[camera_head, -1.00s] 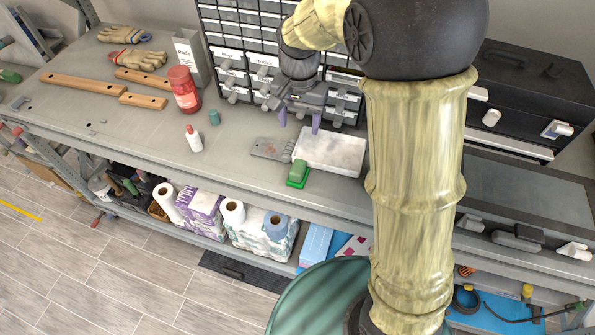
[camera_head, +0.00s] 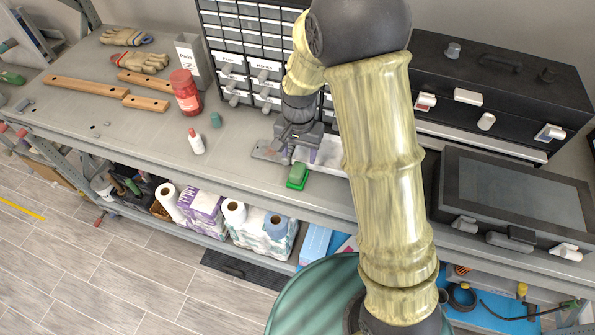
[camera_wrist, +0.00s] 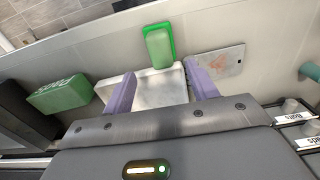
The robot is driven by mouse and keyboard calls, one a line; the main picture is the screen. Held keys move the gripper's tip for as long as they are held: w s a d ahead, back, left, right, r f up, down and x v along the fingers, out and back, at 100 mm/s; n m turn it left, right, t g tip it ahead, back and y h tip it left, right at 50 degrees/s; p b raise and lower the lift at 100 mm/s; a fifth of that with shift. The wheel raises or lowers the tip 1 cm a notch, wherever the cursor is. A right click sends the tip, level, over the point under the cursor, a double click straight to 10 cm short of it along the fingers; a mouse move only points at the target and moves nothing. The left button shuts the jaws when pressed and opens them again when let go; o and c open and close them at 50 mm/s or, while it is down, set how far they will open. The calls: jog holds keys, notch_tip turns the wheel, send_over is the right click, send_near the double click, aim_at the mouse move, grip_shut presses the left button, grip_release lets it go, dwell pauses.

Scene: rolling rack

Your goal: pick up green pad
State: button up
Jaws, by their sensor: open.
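The green pad (camera_head: 298,176) lies on the grey bench near its front edge, beside a white slab (camera_head: 330,158). In the wrist view the green pad (camera_wrist: 159,46) is ahead of the fingertips, touching or nearly touching the far edge of the white slab (camera_wrist: 160,90). My gripper (camera_head: 302,154) is open and empty, with its two purple fingers apart. It is behind the pad, over the slab. In the wrist view the fingers of my gripper (camera_wrist: 162,80) sit either side of the slab's middle, with the pad beyond the gap between them. My arm hides part of the slab in the head view.
A flat grey plate (camera_head: 268,150) lies left of the pad. A white bottle (camera_head: 196,141), a teal cup (camera_head: 215,120) and a red jar (camera_head: 186,92) stand further left. A drawer cabinet (camera_head: 245,50) stands behind. The bench's front edge (camera_head: 240,176) is close to the pad.

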aim_at(297, 169)
notch_tip(297, 169, down, 2)
jog(key=shift+f, duration=0.15)
jog(key=shift+p, duration=0.3)
jog(key=shift+s+f+p, duration=0.15)
jog(key=shift+f+p, duration=0.4)
jog(key=shift+f, duration=0.05)
jog(key=shift+a+f+p, duration=0.15)
jog(key=shift+f+p, duration=0.65)
jog(key=shift+f, duration=1.2)
jog(key=c, duration=1.2)
